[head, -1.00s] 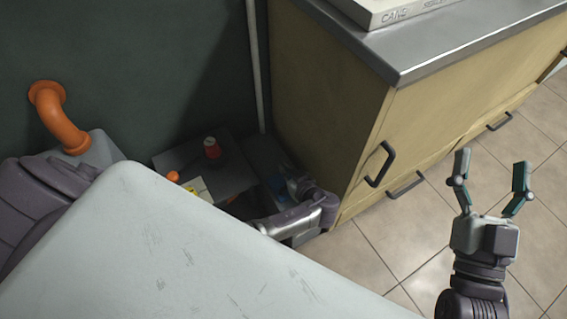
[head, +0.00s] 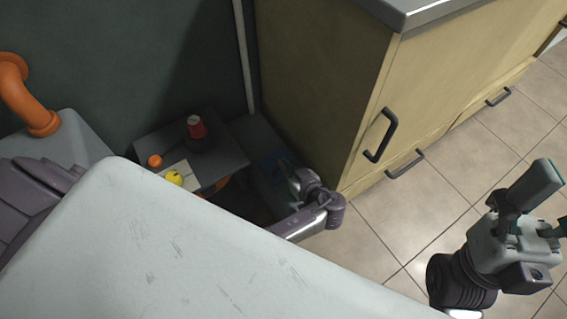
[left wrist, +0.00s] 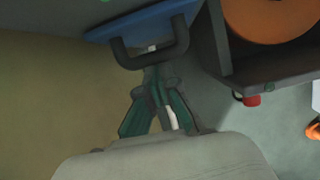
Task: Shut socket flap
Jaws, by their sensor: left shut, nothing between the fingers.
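A blue panel (left wrist: 110,28) with a dark U-shaped handle (left wrist: 180,42) is at the top of the left wrist view; it looks like the socket flap. In the head view it is a small dim blue patch (head: 272,165) low beside the cabinet. My left gripper (head: 293,178) is down there, just beside it. In the left wrist view its teal fingers (left wrist: 158,80) are shut and empty, with tips close below the handle. I cannot tell whether they touch it or how far the flap stands open. My right gripper (head: 548,200) is open and empty, over the floor at right.
A wooden cabinet (head: 320,90) with dark handles stands right of the left gripper. A low grey shelf (head: 225,160) holds a red cup (head: 197,127), an orange ball (head: 155,161) and a yellow thing (head: 175,178). An orange pipe (head: 25,100) is at left. The tiled floor (head: 400,225) is clear.

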